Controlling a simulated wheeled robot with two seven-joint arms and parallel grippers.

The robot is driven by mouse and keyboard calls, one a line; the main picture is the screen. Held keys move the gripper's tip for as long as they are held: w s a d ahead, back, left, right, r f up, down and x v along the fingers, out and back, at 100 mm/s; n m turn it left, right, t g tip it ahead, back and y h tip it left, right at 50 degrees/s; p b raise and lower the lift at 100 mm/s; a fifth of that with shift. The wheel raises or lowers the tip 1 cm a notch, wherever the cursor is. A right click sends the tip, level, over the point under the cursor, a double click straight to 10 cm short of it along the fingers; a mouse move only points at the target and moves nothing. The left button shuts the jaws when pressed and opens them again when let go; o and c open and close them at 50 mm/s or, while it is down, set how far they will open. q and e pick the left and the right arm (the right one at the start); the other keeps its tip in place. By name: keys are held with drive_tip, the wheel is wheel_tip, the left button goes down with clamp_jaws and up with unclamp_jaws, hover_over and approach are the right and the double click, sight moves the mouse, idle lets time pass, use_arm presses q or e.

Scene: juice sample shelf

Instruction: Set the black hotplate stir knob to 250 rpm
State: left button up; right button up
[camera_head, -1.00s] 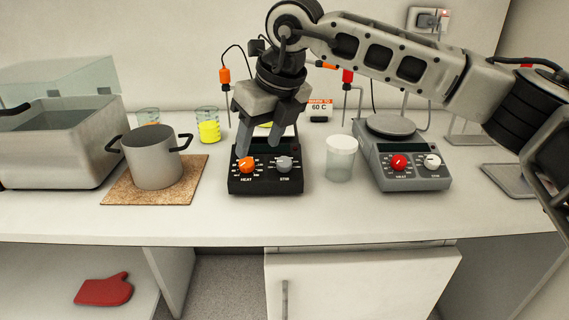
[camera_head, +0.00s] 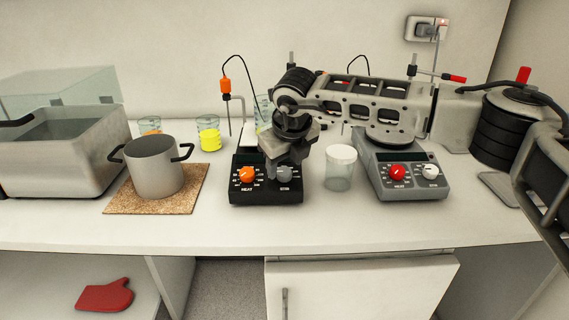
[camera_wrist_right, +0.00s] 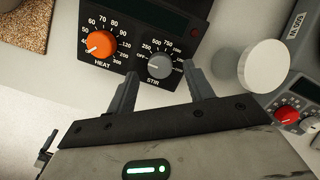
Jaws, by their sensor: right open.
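The black hotplate (camera_head: 265,197) stands on the bench, with an orange heat knob (camera_head: 247,174) at left. Its grey stir knob (camera_head: 285,172) is at right, just below my right gripper (camera_head: 284,160) in the head view. In the right wrist view the stir knob (camera_wrist_right: 158,67) lies between the two spread fingers of my right gripper (camera_wrist_right: 160,76). The fingers are open, one to each side, with a gap visible around the knob. Dial marks such as 500 and 750 show above it; I cannot read its pointer setting. My left gripper is not in view.
A lidded clear jar (camera_head: 340,168) stands just right of the black hotplate. A grey hotplate (camera_head: 408,187) with a red knob is further right. A pot (camera_head: 153,170) on a cork mat is at left. The bench front is clear.

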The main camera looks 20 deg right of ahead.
sight(284, 174)
drive_tip(key=shift+x, duration=1.15)
